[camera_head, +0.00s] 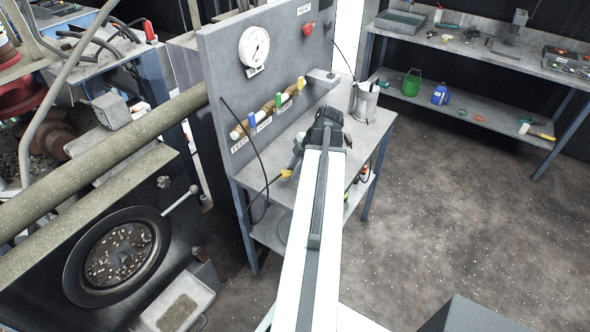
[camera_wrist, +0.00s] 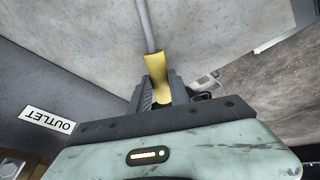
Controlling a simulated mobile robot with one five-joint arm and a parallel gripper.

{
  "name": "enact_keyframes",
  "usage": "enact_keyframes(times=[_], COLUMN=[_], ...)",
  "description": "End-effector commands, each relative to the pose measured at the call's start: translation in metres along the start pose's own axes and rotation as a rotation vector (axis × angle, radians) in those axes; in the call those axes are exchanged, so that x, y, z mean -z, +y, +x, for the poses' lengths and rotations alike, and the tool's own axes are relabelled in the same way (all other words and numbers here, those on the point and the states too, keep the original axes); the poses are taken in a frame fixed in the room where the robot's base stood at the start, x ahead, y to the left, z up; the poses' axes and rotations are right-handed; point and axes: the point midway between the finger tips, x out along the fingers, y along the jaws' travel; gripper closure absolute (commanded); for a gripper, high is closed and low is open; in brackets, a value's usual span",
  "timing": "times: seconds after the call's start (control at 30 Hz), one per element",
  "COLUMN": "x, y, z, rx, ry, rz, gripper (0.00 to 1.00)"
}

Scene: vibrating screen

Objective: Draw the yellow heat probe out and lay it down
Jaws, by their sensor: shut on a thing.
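The yellow heat probe's handle (camera_wrist: 156,68) is between the two fingers of my gripper (camera_wrist: 163,92) in the wrist view. A thin grey rod or cable runs from its far end to the top of the picture, over a pale grey surface. In the head view my gripper (camera_head: 294,162) is low in front of the grey panel, over the near bench, with a small yellow piece (camera_head: 287,174) at its tip. A dark thin line runs from that piece down to the left. I cannot tell whether the probe touches the bench top (camera_head: 360,135).
The upright panel (camera_head: 225,75) carries a gauge (camera_head: 254,48) and a pipe with blue, green and yellow levers (camera_head: 278,101). A metal pot (camera_head: 365,100) stands at the bench's back right. A black cable (camera_head: 252,140) hangs in front. Floor to the right is clear.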

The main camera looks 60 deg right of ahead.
Motion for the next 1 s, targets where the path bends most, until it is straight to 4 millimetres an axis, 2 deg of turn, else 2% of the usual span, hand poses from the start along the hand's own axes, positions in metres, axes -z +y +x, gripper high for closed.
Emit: enact_keyframes(times=[0.27,0.3,0.37,0.77,0.87,1.0], x=[-0.001,-0.001,-0.001,-0.001,0.0,0.001], y=[0.0,0.0,0.0,0.0,0.0,0.001], z=[0.001,0.001,0.001,-0.004,-0.016,-0.042], rx=[0.0,0.0,0.0,-0.001,-0.001,-0.002], ry=[0.0,0.0,0.0,-0.001,-0.001,-0.001], rz=[0.001,0.001,0.001,0.002,0.003,0.004], gripper=[1.0,0.66,0.51,0.51,0.51,0.51])
